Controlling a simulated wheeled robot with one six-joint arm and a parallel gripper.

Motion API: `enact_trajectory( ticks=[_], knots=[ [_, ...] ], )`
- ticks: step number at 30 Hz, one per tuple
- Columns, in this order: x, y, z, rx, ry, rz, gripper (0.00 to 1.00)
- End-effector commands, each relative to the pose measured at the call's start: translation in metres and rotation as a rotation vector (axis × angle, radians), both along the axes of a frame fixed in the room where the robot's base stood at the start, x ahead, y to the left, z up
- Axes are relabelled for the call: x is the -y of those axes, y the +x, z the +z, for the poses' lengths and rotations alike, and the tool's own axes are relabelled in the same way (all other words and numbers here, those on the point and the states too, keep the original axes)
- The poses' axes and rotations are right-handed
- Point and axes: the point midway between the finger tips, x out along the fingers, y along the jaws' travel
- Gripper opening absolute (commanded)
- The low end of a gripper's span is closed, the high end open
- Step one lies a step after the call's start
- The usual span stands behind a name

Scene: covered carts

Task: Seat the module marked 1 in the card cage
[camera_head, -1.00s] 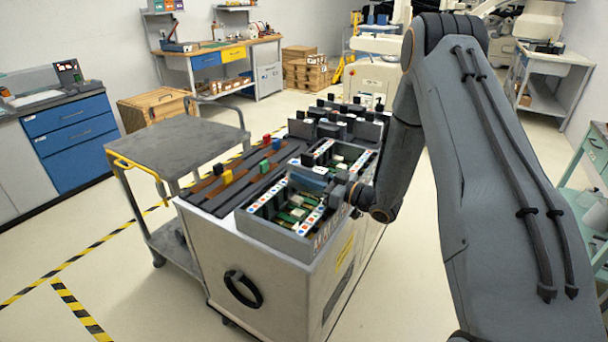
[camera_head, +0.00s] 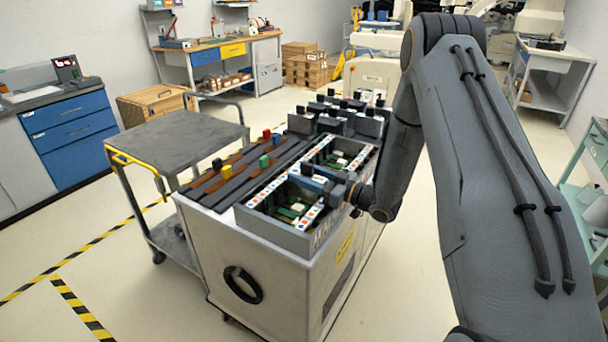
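The card cage (camera_head: 275,237) is a grey open-topped box on the near end of the cart. Green boards and strips with red and blue marks show inside it. My gripper (camera_head: 322,188) reaches over the cage from the right, low at its opening. The gripper is small and dark, and its fingers cannot be told apart. A dark block (camera_head: 307,169) shows just beyond it; I cannot tell whether it is held. No number 1 can be read on any module, so the module marked 1 cannot be picked out.
The white cart (camera_head: 245,262) also bears dark slotted rails with black, yellow, green and red knobs, and a second open bay (camera_head: 345,153). Several dark blocks stand at its far end. A grey trolley (camera_head: 175,135) stands close on the left. Floor is clear in front.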

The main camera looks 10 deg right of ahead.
Motion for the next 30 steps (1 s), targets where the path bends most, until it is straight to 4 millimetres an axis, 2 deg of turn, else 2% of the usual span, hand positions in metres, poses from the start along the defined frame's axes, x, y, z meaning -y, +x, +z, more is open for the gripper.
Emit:
enact_trajectory(
  ticks=[8, 21, 30],
  knots=[
    [0.003, -0.002, -0.001, -0.002, -0.001, -0.001, 0.47],
    [0.052, -0.042, -0.005, -0.002, -0.001, -0.003, 0.47],
    [0.06, -0.05, -0.004, 0.0, 0.0, 0.0, 0.47]
  ],
)
